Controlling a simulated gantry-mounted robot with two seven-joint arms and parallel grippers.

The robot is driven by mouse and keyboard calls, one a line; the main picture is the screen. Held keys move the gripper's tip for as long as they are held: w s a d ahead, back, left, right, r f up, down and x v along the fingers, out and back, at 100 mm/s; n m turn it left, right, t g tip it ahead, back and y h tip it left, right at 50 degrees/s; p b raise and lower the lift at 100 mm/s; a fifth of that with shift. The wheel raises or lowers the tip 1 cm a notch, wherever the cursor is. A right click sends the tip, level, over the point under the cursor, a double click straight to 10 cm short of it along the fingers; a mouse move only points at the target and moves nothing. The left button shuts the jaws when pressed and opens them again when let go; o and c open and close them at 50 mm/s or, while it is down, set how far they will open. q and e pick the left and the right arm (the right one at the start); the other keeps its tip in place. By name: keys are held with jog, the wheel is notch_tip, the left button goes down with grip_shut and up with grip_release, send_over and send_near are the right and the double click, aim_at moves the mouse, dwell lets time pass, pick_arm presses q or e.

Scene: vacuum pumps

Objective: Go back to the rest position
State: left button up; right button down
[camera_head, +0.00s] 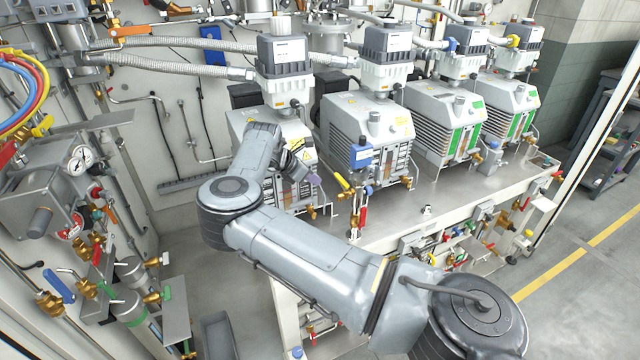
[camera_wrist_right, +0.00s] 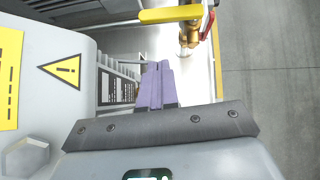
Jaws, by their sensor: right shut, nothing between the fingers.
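My right arm comes in from the lower right, bends at an elbow in front of the first pump, and reaches up to it. My right gripper (camera_head: 314,179) is at the front of the leftmost vacuum pump (camera_head: 246,122); it is small in the head view. In the right wrist view its two purple fingers (camera_wrist_right: 155,80) are together with nothing between them. Part of the pump casing with a yellow warning triangle (camera_wrist_right: 64,70) is close on the left of that view. My left gripper is not in view.
Other pumps (camera_head: 365,122) stand in a row on the metal bench (camera_head: 400,218). A yellow-handled valve (camera_wrist_right: 170,14) is just beyond the fingers in the wrist view. A panel with gauges (camera_head: 80,160) and valves is at the left. Open floor (camera_head: 590,300) lies at the right.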

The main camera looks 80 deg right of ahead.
jog(key=d+v, duration=0.1)
jog(key=v, duration=0.7)
jog(key=s+d+r+n+g+h, duration=0.2)
jog(key=s+d+r+n+h, duration=0.35)
jog(key=s+d, duration=0.3)
jog(key=w+r+n+t+h, duration=0.4)
jog(key=w+r+n+h, duration=0.1)
jog(key=r+n+h, duration=0.4)
jog(key=w+a+n+t+y, duration=0.1)
jog(key=w+a+n+t, duration=1.1)
jog(key=n, duration=0.6)
jog(key=w+a+f+n+t+y, duration=0.65)
jog(key=w+a+f+n, duration=0.25)
jog(key=a+n, duration=0.35)
jog(key=s+a+f+n+g+y, duration=0.3)
jog(key=a+f+n+y, duration=0.65)
jog(key=a+f, duration=0.8)
jog(key=s+a+f+n+g+y, duration=0.2)
jog(key=s+a+f+n+g, duration=0.3)
jog(key=s+a, duration=0.55)
jog(key=s+a+f+n+g+y, duration=0.2)
jog(key=s+a+f+n, duration=0.45)
jog(key=s+a, duration=0.4)
notch_tip(320, 180, up, 38)
jog(key=p, duration=3.9)
jog(key=shift+w, duration=0.4)
